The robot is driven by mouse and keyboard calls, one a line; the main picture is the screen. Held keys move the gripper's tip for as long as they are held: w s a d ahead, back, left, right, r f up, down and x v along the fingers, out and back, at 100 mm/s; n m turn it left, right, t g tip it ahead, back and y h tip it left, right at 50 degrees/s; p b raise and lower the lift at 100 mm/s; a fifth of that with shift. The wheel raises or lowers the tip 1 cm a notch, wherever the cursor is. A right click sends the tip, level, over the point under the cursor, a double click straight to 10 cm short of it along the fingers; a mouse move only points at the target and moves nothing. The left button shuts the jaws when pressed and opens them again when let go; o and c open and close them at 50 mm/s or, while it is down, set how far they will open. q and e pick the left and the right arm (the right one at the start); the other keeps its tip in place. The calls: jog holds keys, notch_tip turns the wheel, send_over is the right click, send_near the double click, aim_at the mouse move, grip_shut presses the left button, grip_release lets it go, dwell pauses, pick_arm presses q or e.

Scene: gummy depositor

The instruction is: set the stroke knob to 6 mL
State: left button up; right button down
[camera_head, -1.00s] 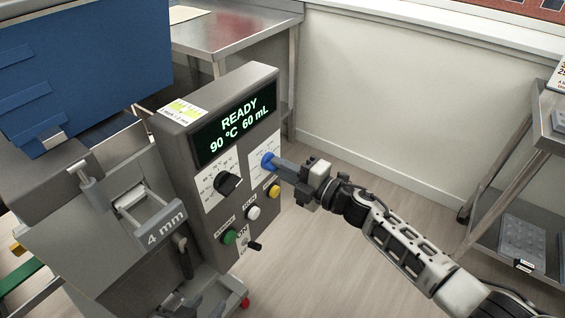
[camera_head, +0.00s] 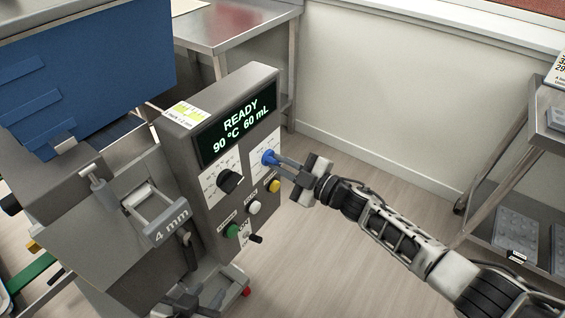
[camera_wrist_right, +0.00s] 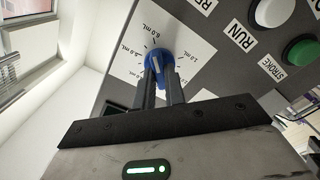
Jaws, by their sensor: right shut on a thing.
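The blue stroke knob (camera_head: 268,157) is on the depositor's front panel, right of the black knob. It also shows in the right wrist view (camera_wrist_right: 158,58), on a white dial with mL labels; a 6.0 mL label sits above it. My right gripper (camera_head: 275,160) is shut on the blue knob, its two fingers on either side in the wrist view (camera_wrist_right: 161,78). The display (camera_head: 238,125) reads READY, 90 °C and what looks like 60 mL; a decimal point is not clear.
Below the knob are a yellow button (camera_head: 274,186), a white button (camera_head: 253,208), a green button (camera_head: 232,230) and a black switch (camera_head: 256,239). A steel table (camera_head: 225,30) stands behind, and a steel shelf (camera_head: 490,220) at right. The floor between is clear.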

jog(key=shift+f, duration=0.1)
dwell(0.4)
jog(key=c, duration=1.5)
grip_release()
jog(key=shift+o, duration=0.2)
jog(key=shift+d, duration=0.1)
jog(key=v, duration=1.6)
jog(key=s+f+m+h, duration=0.5)
jog(key=s+m, duration=0.3)
jog(key=s+d+f+m+h, duration=0.1)
jog(key=s+f+m+h, duration=0.4)
jog(key=s+m, duration=0.4)
jog(key=shift+h, duration=0.8)
